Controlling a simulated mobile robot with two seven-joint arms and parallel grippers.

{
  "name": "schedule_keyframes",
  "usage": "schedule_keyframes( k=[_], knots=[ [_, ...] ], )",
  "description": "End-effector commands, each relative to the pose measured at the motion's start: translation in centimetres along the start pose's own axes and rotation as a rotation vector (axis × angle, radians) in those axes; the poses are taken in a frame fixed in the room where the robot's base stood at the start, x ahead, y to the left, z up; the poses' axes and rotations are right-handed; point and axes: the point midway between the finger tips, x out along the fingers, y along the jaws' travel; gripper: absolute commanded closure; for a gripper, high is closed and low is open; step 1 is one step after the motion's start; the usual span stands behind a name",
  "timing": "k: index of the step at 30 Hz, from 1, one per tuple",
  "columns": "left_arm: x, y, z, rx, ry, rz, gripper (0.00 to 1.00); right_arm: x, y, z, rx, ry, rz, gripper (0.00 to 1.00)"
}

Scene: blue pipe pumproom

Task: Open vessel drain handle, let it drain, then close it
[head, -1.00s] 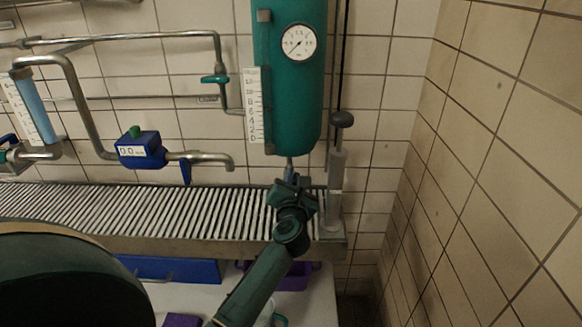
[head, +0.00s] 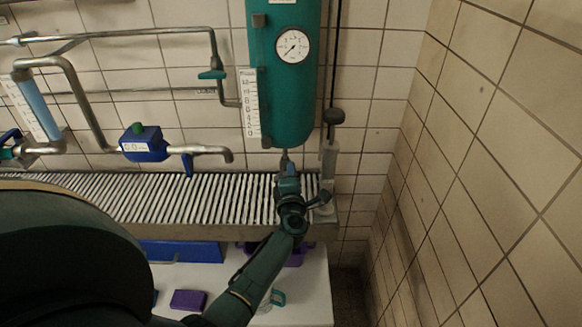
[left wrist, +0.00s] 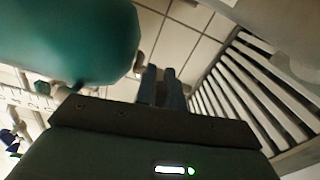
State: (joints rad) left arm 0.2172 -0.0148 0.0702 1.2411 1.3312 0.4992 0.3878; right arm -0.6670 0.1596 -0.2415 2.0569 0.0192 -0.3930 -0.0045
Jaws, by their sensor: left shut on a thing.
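The teal vessel (head: 284,80) hangs on the tiled wall, with a round gauge (head: 293,45) on its front and a white level scale (head: 250,103) on its left. A thin grey outlet (head: 284,158) comes out of its bottom. My left gripper (head: 287,172) is right below this outlet, shut on the drain handle, which the gripper hides. In the left wrist view the fingers (left wrist: 160,80) stand close together beside the rounded vessel bottom (left wrist: 80,40). I cannot make out the handle's angle or any flow. My right gripper is not in view.
A slatted grating (head: 180,198) runs under the vessel. A blue meter (head: 143,147) and pipe spout are to the left. A purple block (head: 188,299) lies on the white surface below.

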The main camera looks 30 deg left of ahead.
Motion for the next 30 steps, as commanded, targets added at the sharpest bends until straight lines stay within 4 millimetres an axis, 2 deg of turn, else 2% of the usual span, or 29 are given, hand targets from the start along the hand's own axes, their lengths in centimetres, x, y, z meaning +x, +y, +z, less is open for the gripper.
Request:
schedule_keyframes(
  k=[12,27,28,30],
  knots=[
    [0.08,-0.15,-0.02,0.167,0.0,0.002,1.0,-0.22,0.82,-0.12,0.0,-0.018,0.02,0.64],
    [0.07,-0.27,-0.08,0.187,0.001,0.002,1.0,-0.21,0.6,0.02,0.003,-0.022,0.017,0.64],
    [0.07,-0.27,-0.08,0.187,0.001,0.002,0.88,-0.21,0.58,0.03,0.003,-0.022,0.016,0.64],
    [0.07,-0.28,-0.09,0.186,0.001,0.002,0.82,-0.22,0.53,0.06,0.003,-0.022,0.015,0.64]
  ],
)
